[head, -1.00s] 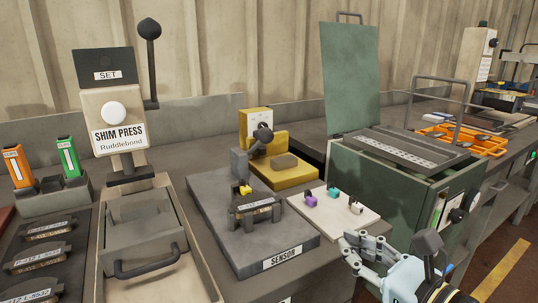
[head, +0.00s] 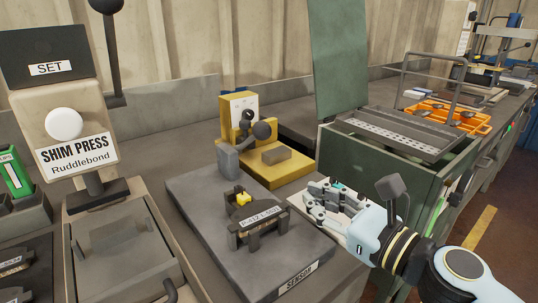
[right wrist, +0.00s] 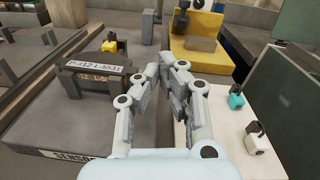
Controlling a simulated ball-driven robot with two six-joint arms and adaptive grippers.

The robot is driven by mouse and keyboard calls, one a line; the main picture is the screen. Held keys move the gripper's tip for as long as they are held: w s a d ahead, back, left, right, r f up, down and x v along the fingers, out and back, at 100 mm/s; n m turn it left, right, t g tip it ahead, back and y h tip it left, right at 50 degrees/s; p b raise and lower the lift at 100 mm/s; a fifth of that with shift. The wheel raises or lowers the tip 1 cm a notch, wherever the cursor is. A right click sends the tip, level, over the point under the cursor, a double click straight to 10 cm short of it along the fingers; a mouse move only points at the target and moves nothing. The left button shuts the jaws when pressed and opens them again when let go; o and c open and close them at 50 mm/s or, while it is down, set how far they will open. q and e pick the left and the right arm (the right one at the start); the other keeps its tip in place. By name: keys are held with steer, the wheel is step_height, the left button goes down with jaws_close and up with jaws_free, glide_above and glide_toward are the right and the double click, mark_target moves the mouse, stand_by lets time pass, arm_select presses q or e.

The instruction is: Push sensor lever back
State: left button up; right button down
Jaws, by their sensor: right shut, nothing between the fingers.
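In the right wrist view a dark upright part, likely the lever (right wrist: 182,18), stands just beyond the fingertips. My right gripper (head: 312,197) is shut and empty, above the white board, right of the shoe and short of the lever. My left gripper is out of view.
The white board (right wrist: 240,120) holds a teal connector (right wrist: 236,98) and a white connector (right wrist: 257,140). A green box (head: 390,170) with a raised lid stands to the right. The shim press (head: 75,140) stands at left.

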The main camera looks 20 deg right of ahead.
steer(key=shift+w+a, duration=0.1)
steer(key=shift+w, duration=0.3)
steer(key=p, duration=0.2)
glide_toward(247, 140)
steer(key=f, duration=0.1)
steer(key=w+f, duration=0.1)
steer(key=f, duration=0.1)
steer(key=w+f, duration=0.1)
steer(key=shift+w+f, duration=0.2)
steer(key=shift+f, duration=0.15)
step_height(247, 140, up, 3)
steer(key=shift+w+a+f+p, duration=0.1)
steer(key=shift+a+f+p, duration=0.05)
steer(key=shift+p, duration=0.7)
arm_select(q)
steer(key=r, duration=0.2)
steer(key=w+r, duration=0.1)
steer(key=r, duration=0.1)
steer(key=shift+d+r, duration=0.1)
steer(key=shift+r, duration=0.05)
arm_select(e)
steer(key=shift+w+a+r, duration=0.1)
steer(key=shift+r, duration=0.3)
arm_select(q)
steer(key=shift+p, duration=0.3)
